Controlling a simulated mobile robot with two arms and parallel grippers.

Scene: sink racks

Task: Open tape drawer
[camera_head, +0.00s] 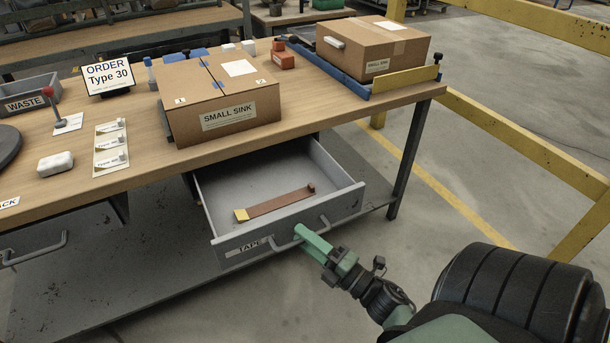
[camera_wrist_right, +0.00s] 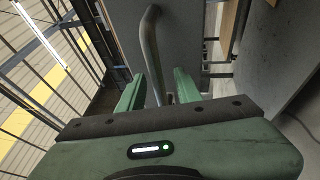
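The drawer labelled TAPE (camera_head: 288,232) is pulled out from under the workbench in the head view, its grey inside showing. A brown strip-shaped tool with a yellow end (camera_head: 275,204) lies on its floor. My right gripper (camera_head: 302,231) is at the drawer's front, at the curved metal handle (camera_head: 325,224). In the right wrist view, the handle (camera_wrist_right: 150,48) passes between the two green fingers (camera_wrist_right: 158,86), with gaps visible beside it, so the gripper looks open around it. Whether a finger touches the handle cannot be told. My left gripper is in neither view.
The wooden bench (camera_head: 330,108) carries a SMALL SINK box (camera_head: 222,118), another box (camera_head: 372,48) on a blue-edged rack, and an order sign (camera_head: 108,77). Another drawer handle (camera_head: 35,250) is at lower left. A yellow rail (camera_head: 525,140) stands right; floor between is clear.

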